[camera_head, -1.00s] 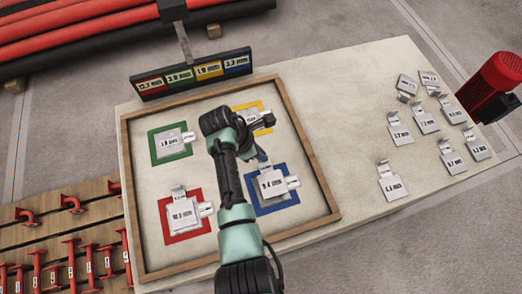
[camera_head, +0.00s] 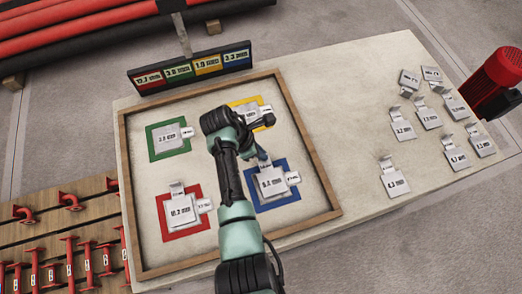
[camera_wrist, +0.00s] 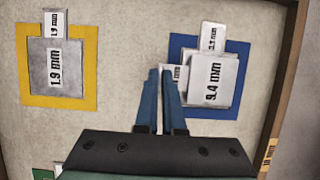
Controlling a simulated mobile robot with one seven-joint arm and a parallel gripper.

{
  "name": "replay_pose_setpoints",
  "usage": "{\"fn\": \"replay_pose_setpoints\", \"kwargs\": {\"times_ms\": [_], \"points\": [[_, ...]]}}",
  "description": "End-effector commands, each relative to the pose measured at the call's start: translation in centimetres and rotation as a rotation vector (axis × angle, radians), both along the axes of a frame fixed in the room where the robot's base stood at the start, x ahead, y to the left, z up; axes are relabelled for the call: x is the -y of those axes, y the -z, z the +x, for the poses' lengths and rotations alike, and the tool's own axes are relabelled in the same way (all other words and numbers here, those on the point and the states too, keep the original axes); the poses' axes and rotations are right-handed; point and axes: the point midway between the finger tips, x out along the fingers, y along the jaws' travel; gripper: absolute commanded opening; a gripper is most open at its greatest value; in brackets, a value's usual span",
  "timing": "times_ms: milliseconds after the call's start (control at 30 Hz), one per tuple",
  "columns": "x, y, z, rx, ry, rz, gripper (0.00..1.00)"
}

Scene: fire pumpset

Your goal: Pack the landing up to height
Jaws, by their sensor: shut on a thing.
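A stack of grey plates (camera_head: 273,182) lies on the blue square (camera_head: 292,163); its top plate reads about 9.4 mm in the wrist view (camera_wrist: 209,82). One labelled tab (camera_wrist: 212,37) points up in the wrist view, another tab (camera_wrist: 179,73) points left. My gripper (camera_wrist: 161,72) is at this left tab, blue fingers close together and shut on it; the fingers hide part of the grip. Plates also lie on the yellow (camera_wrist: 58,68), green (camera_head: 172,139) and red (camera_head: 182,212) squares.
A wooden-rimmed tray (camera_head: 318,165) surrounds the squares. A sign (camera_head: 192,72) with coloured millimetre labels stands behind it. Several loose tabbed plates (camera_head: 394,180) lie on the table's right side. A red motor (camera_head: 497,85) stands beyond. Bare table lies between tray and loose plates.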

Motion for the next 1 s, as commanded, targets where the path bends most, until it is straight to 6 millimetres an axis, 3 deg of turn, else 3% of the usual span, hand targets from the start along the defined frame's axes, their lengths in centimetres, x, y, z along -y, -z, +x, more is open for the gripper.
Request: {"fn": "replay_pose_setpoints", "kwargs": {"times_ms": [700,900,1000], "points": [[0.00,1.09,0.03,0.000,0.000,0.000,0.00],[0.00,1.04,0.03,0.001,0.000,0.000,0.40],[0.00,1.05,0.02,0.000,0.000,0.000,0.41]]}}
